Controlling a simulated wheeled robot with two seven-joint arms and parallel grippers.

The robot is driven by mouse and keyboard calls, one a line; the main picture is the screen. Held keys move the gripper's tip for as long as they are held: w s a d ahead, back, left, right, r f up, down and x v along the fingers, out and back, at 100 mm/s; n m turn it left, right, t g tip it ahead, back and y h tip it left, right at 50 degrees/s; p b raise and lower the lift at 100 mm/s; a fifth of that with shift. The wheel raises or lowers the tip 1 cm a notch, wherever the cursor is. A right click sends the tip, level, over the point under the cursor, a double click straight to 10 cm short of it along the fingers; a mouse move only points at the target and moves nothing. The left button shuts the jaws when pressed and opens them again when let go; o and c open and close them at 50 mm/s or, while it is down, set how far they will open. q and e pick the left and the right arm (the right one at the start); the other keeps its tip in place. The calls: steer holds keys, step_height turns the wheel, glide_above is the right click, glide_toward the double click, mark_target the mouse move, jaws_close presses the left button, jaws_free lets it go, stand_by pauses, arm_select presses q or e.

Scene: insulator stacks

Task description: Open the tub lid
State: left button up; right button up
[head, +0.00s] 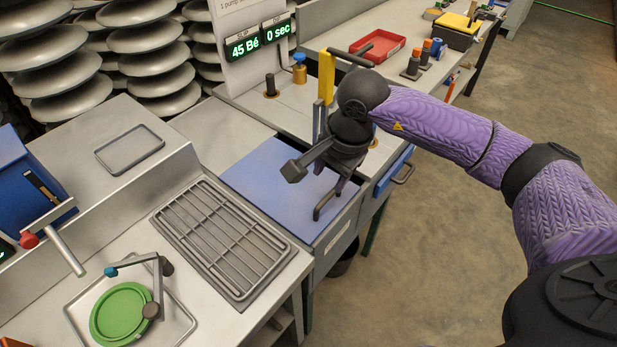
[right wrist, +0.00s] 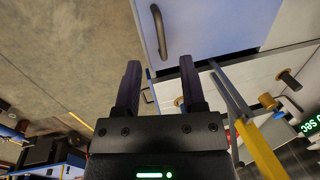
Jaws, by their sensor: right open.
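A flat blue panel (head: 255,180), which looks like the tub lid, lies level and closed between the worktops in the head view. Its box has a pale front with a small label. My right gripper (head: 308,190) is over the panel's right part, fingers spread, nothing between them. In the right wrist view my right gripper (right wrist: 160,68) is open and empty. I cannot tell whether handle and lid are one piece. My left gripper is out of view.
A yellow upright lever (head: 327,75) stands close behind my right gripper. A slatted grey rack (head: 218,237) and a green disc (head: 121,313) on a tray are at left. A red tray (head: 378,47) is farther back. Open floor lies to the right.

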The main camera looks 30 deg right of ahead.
mark_target(321, 204)
steer(key=b+x, duration=0.1)
steer(key=x, duration=0.2)
steer(key=b+x, duration=0.1)
steer(key=x, duration=0.2)
steer(key=b+x, duration=0.1)
steer(key=x, duration=0.2)
steer(key=shift+d+f, duration=0.25)
steer(key=shift+d, duration=0.1)
steer(key=shift+c, duration=0.5)
jaws_close()
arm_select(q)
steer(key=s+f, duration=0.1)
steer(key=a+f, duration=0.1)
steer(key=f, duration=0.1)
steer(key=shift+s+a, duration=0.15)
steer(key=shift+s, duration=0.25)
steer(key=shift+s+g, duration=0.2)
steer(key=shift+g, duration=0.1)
